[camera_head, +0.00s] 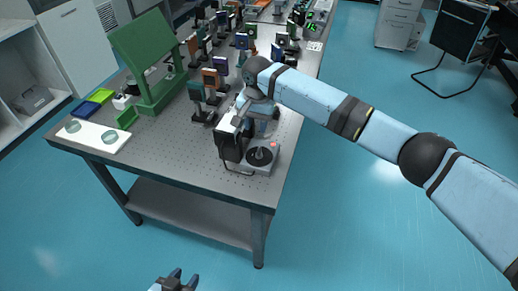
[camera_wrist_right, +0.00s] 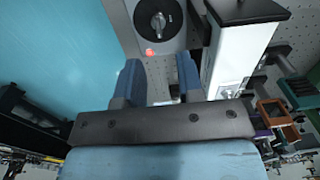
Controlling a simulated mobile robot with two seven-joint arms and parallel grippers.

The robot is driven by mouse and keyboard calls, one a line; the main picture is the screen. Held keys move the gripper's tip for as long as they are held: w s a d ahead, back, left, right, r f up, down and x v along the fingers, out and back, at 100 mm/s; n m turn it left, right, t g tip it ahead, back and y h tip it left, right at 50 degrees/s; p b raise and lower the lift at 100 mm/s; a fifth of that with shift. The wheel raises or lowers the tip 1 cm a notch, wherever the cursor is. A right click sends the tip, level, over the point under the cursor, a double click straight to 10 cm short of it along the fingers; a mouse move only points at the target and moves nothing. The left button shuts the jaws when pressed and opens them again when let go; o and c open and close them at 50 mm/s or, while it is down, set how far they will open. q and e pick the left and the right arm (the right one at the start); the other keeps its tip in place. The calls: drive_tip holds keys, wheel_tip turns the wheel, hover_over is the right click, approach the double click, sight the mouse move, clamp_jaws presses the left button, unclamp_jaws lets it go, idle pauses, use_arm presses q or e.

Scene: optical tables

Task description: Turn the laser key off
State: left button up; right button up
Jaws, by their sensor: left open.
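The laser key is a small light-coloured piece on a round black dial (camera_wrist_right: 157,18), seen at the top of the right wrist view. The dial sits on a grey control box (camera_head: 249,170) at the near right corner of the optical table, with a red button (camera_wrist_right: 150,52) beside it. In the right wrist view my right gripper (camera_wrist_right: 160,76) is open, its two blue fingers apart with nothing between them. The dial appears beyond the fingertips, with no visible contact. My left gripper (camera_head: 176,279) is open and empty at the bottom of the head view, over the floor.
A white and black housing (camera_wrist_right: 232,55) stands close beside the control box and my right fingers. Several optic mounts (camera_head: 211,78) crowd the optical table (camera_head: 180,150) behind. A green stand (camera_head: 150,50) and a white tray (camera_head: 95,141) are at left.

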sight(258, 151)
drive_tip(key=f, duration=1.2)
drive_tip(key=shift+w+d+f+p, duration=0.2)
drive_tip(key=shift+w+f+p, duration=0.1)
drive_tip(key=shift+p, duration=0.05)
drive_tip(key=shift+c, duration=0.2)
clamp_jaws()
